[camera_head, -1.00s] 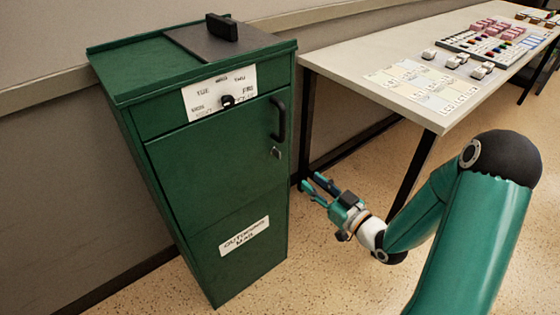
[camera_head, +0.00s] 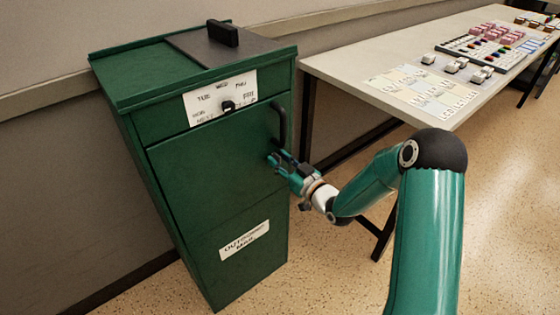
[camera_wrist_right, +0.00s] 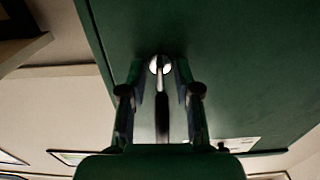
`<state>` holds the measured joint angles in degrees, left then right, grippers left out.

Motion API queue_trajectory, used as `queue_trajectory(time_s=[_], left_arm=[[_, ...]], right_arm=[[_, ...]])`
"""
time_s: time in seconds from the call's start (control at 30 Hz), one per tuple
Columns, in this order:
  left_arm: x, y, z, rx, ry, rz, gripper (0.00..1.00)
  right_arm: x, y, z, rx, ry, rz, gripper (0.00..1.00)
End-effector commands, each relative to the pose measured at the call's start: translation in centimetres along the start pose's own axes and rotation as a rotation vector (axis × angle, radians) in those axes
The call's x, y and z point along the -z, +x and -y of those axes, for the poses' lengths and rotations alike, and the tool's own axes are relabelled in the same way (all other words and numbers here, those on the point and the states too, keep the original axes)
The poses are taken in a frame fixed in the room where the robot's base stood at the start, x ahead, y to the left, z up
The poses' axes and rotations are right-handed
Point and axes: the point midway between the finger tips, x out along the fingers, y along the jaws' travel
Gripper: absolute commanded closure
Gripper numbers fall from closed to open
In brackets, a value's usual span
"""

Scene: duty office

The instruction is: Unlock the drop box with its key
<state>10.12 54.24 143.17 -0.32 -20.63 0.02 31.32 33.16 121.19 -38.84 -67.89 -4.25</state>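The green drop box (camera_head: 215,180) stands against the wall, its front door closed. My right gripper (camera_head: 277,157) is at the right side of the door, just below the black door handle (camera_head: 281,122), and covers the lock in the head view. In the right wrist view, a round silver lock piece (camera_wrist_right: 154,65) with a dark narrow part across its middle lies ahead, between the fingertips. The right gripper (camera_wrist_right: 160,74) is open, with gaps on both sides. I cannot clearly tell the key from the lock. My left gripper is out of view.
A day dial (camera_head: 228,106) is on the box's upper front, and a white label (camera_head: 244,240) is lower down. A table (camera_head: 350,68) with cards and small items stands to the right. The floor in front is free.

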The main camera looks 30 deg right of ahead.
Motion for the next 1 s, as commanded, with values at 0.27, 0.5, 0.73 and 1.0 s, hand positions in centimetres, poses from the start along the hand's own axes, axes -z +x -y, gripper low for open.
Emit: queue_trajectory(time_s=[0.27,0.5,0.73,1.0], left_arm=[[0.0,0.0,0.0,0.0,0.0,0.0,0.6],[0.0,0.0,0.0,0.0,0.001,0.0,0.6],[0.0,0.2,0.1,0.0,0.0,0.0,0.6],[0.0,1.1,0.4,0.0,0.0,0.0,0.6]], right_arm=[[0.0,-0.1,0.0,0.0,0.0,0.0,0.93],[0.0,-0.1,0.3,0.001,0.001,0.0,1.0],[-0.1,-0.1,0.1,0.002,0.021,0.0,1.0],[-0.2,-0.1,0.0,0.001,0.135,-0.001,1.0]])
